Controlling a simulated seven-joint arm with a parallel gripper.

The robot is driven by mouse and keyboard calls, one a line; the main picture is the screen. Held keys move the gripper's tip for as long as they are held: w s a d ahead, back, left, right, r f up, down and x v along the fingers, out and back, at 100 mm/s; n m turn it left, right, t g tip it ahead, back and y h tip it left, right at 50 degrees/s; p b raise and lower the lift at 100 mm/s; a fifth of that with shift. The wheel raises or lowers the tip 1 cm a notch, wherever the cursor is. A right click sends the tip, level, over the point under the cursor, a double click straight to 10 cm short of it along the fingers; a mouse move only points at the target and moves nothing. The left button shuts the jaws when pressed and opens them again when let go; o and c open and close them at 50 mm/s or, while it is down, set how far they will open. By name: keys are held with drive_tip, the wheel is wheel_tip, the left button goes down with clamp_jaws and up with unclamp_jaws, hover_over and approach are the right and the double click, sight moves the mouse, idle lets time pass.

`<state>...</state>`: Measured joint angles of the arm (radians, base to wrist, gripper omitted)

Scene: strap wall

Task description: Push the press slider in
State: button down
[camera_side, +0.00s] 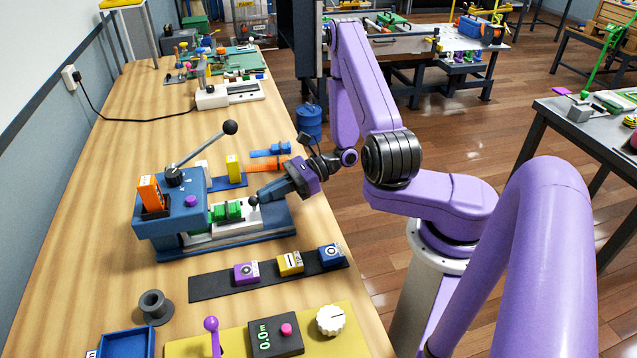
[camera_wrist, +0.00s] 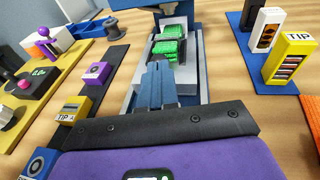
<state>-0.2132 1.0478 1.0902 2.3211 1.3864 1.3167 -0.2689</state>
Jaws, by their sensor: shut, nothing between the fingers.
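The press (camera_side: 172,226) is a blue machine on the wooden bench, with a long lever ending in a black ball. Its pale slider (camera_side: 252,215) sits on the rail at the right end, beside a green ribbed piece (camera_side: 228,211) that points at the blue body. The green piece (camera_wrist: 170,45) also shows ahead of my fingers in the wrist view. My gripper (camera_side: 258,195) is shut and empty, its fingertips at the slider's outer end, by a small dark knob. The fingers (camera_wrist: 157,80) partly hide the slider in the wrist view, so I cannot tell whether they touch it.
A black strip (camera_side: 215,285) with purple, yellow and blue blocks lies in front of the press. A yellow block (camera_side: 234,168) and blue and orange pieces stand behind it. An orange block (camera_side: 150,194) sits at the press's left. A grey spool (camera_side: 154,306) stands nearer the front.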

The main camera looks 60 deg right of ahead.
drive_tip(key=shift+w+a, duration=0.2)
drive_tip(key=shift+a, duration=0.1)
drive_tip(key=v, duration=1.5)
drive_tip(key=s+a+r+m+g+h, duration=0.4)
drive_tip(key=s+a+r+m+h, duration=0.1)
drive_tip(key=m, duration=1.2)
drive_tip(key=s+a+r+m+g+h, duration=0.4)
drive_tip(key=s+a+m, duration=0.5)
drive_tip(key=m, duration=0.8)
wheel_tip(320, 180, up, 3)
drive_tip(key=h, duration=0.3)
drive_tip(key=shift+s+a+f+m+g+h, duration=0.25)
drive_tip(key=shift+s+a+m+g+h, duration=0.05)
drive_tip(key=shift+s, duration=0.05)
